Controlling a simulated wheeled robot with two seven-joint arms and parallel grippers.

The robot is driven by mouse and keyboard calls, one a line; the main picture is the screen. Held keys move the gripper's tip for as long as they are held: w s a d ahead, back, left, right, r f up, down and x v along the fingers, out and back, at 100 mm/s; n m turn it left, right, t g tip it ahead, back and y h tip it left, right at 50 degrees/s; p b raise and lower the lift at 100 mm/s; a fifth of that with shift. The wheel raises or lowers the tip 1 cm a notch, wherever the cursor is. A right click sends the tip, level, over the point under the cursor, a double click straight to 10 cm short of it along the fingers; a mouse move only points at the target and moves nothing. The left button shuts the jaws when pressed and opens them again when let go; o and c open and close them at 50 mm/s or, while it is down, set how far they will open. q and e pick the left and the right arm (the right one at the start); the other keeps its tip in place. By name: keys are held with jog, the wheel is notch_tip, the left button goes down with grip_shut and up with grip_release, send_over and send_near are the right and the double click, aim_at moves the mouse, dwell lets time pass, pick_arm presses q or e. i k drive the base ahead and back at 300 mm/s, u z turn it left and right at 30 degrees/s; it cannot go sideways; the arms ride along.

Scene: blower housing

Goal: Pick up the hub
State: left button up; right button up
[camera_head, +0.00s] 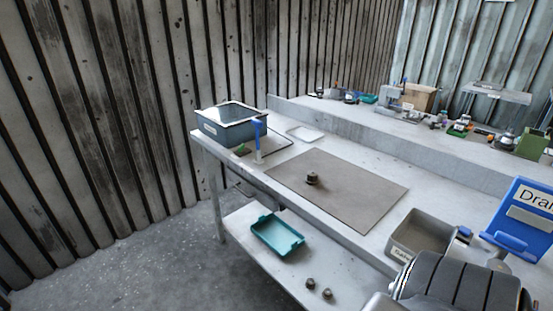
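A small dark round part (312,179), which looks like the hub, sits on the grey-brown mat (365,205) on the workbench. It stands upright, with a wider base and a narrower top, and nothing touches it from above. Its fine detail is too small to tell. Neither my left nor my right gripper shows in the head view. Only a dark ribbed part that looks like my own arm shows at the bottom right.
A grey-blue bin (228,133) stands at the bench's far left, with a blue upright tool (258,140) beside it. A grey bin (424,234) and blue labelled stand (520,215) are at right. A teal tray (278,238) and two dark parts (318,288) lie lower down.

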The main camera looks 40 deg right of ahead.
aim_at(312, 179)
jog(key=i, duration=0.65)
jog(key=z, duration=2.2)
